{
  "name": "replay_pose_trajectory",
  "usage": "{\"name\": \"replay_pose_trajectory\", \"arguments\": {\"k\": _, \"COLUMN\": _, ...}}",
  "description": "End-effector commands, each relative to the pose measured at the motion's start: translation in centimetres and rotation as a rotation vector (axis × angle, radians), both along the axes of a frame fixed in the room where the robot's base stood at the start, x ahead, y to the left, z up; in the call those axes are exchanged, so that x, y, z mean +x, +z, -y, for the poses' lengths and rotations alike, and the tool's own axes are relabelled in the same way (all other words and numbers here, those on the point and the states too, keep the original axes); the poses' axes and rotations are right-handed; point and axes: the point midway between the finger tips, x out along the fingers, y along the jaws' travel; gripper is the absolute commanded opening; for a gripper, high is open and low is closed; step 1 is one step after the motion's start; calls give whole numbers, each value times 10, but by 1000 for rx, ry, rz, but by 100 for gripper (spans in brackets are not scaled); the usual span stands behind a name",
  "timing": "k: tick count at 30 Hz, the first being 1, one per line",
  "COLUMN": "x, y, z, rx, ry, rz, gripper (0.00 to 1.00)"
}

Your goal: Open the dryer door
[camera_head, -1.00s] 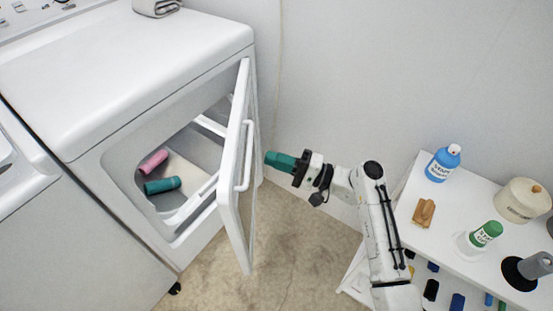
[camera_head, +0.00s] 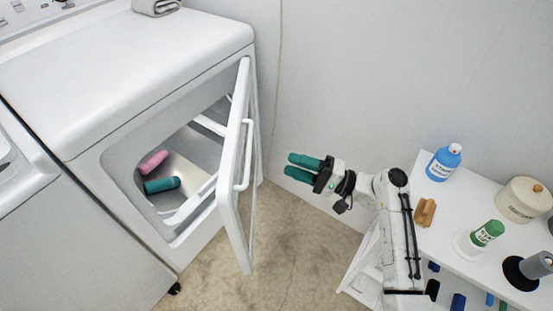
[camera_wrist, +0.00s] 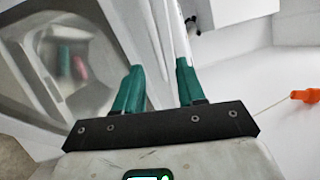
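The white dryer (camera_head: 150,60) stands at the left with its door (camera_head: 237,170) swung wide open to the right. The door's white handle (camera_head: 247,155) is on its outer face. Inside the drum lie a pink rolled cloth (camera_head: 152,162) and a teal rolled cloth (camera_head: 162,185). My gripper (camera_head: 304,167) has teal fingers, is open and empty, and is to the right of the door, apart from the handle. In the wrist view my gripper (camera_wrist: 160,85) shows its two fingers spread, with the door edge (camera_wrist: 183,40) beyond them.
A white shelf unit (camera_head: 455,225) at the right holds a blue bottle (camera_head: 442,164), a wooden clothespin-like piece (camera_head: 425,211), a green-capped container (camera_head: 487,233) and a beige canister (camera_head: 522,200). Floor (camera_head: 290,250) between door and shelf is clear. A wall stands behind.

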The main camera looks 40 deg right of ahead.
Motion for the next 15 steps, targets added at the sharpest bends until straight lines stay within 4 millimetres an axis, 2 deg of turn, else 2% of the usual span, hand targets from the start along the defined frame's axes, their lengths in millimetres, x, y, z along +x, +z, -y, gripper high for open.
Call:
{"name": "replay_pose_trajectory", "arguments": {"k": 6, "x": -28, "y": -8, "z": 23, "rx": 0, "ry": -2, "rz": -2, "gripper": 39}}
{"name": "replay_pose_trajectory", "arguments": {"k": 15, "x": -41, "y": -10, "z": 33, "rx": 0, "ry": 1, "rz": 0, "gripper": 39}}
